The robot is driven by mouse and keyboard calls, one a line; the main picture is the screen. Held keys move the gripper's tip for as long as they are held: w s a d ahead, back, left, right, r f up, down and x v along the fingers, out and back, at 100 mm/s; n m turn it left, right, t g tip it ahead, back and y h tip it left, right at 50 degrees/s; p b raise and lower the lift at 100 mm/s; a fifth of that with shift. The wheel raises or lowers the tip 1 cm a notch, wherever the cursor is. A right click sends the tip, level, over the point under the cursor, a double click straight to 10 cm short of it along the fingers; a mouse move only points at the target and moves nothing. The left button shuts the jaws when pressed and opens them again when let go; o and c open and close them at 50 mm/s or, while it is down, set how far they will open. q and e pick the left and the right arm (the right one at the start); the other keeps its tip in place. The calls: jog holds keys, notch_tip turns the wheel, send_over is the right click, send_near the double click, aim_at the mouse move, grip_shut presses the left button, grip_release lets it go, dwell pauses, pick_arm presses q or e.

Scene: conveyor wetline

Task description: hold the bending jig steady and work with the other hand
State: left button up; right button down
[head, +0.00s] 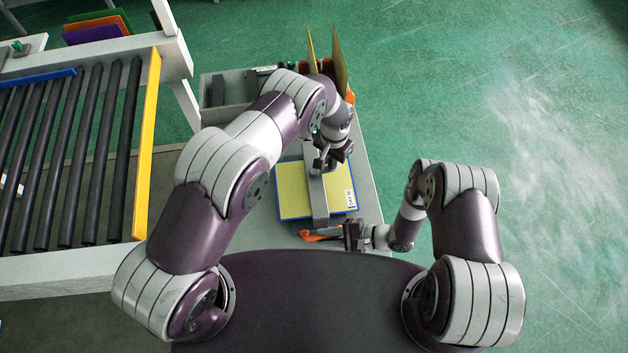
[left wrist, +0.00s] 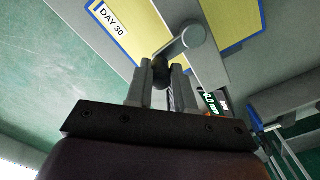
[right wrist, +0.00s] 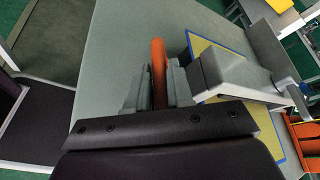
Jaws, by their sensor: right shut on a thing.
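The bending jig, a grey bar (head: 317,195), lies across a yellow sheet with a blue border (head: 293,192) labelled DAY 30. My left gripper (head: 322,160) is at the bar's far end. In the left wrist view its fingers (left wrist: 163,75) stand apart on either side of a dark knob on the jig's lever (left wrist: 190,38); firm contact is not visible. My right gripper (head: 347,236) is shut on an orange handle (head: 316,234) near the bar's near end. The handle stands between its fingers in the right wrist view (right wrist: 158,65).
A roller conveyor (head: 70,150) with a yellow side rail (head: 147,145) is at the left. A grey bin (head: 238,88) and an orange holder (head: 350,97) with upright yellow sheets (head: 341,68) stand behind the jig. Bare green floor lies right of the table.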

pick_arm(q)
jog(key=o, duration=0.4)
jog(key=shift+r, duration=3.5)
jog(key=shift+r, duration=3.5)
